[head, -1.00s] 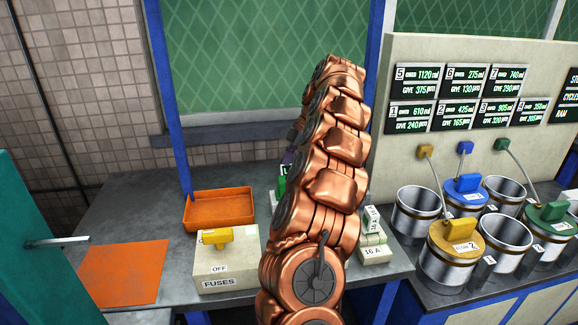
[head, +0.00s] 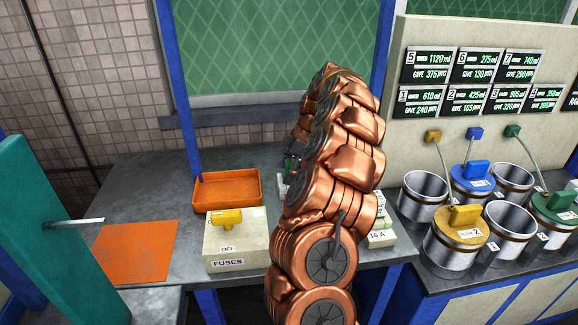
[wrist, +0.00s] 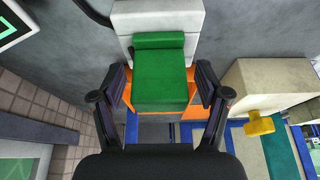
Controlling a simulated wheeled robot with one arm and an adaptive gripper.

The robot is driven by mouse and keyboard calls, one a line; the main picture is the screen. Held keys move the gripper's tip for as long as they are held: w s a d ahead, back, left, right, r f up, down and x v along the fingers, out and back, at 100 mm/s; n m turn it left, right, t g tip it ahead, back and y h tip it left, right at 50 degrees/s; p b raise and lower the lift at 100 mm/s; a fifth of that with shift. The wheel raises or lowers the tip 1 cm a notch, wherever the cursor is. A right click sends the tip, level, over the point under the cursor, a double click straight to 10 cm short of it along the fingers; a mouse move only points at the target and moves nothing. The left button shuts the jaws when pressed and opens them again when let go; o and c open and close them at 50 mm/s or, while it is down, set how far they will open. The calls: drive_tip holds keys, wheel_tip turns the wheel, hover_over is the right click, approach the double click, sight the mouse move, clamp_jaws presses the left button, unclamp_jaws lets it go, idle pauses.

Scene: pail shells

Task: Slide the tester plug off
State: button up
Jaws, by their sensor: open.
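The green tester plug (wrist: 160,85) fills the middle of the wrist view, set against a pale grey-white block (wrist: 157,18). My gripper (wrist: 160,78) is open, with one dark finger on each side of the plug. The fingers seem close to its sides, but I cannot tell whether they touch it. In the head view my copper arm hides most of the gripper and plug; only a small green part (head: 290,163) shows beside the arm.
An orange tray (head: 228,203) stands left of my arm, behind the fuse box (head: 236,258) with its yellow switch. An orange mat (head: 137,252) lies further left. Metal pails (head: 452,254) stand at right. A teal door (head: 50,215) is at far left.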

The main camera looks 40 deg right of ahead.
drive_tip(key=shift+c, duration=0.3)
drive_tip(key=shift+r, duration=0.1)
drive_tip(key=c, duration=1.3)
